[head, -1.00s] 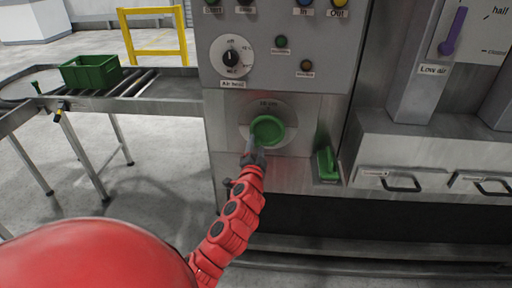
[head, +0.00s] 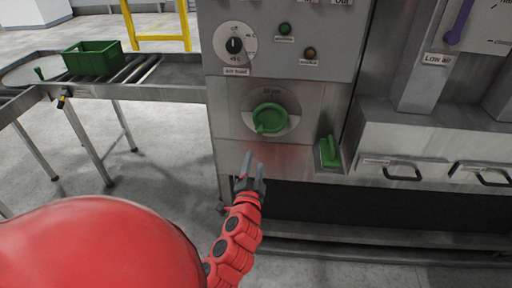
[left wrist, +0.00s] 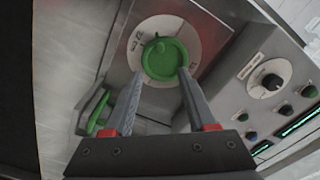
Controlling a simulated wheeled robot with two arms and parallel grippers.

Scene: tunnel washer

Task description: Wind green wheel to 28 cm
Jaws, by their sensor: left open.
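The green wheel (head: 270,118) is mounted on the grey panel over a pale round dial plate (head: 290,101). Small lettering shows above the wheel, too small to read surely. The wheel has a small knob at its lower left in the head view. My left gripper (head: 255,168) is open and empty, below the wheel and apart from it. In the left wrist view the wheel (left wrist: 161,59) shows beyond the two spread fingers (left wrist: 157,98). My right gripper is not in view.
A green lever (head: 329,152) sits right of the wheel. The air knob (head: 234,45) is above left. Drawers with black handles (head: 403,168) are at right. A roller conveyor with a green crate (head: 95,57) is at left.

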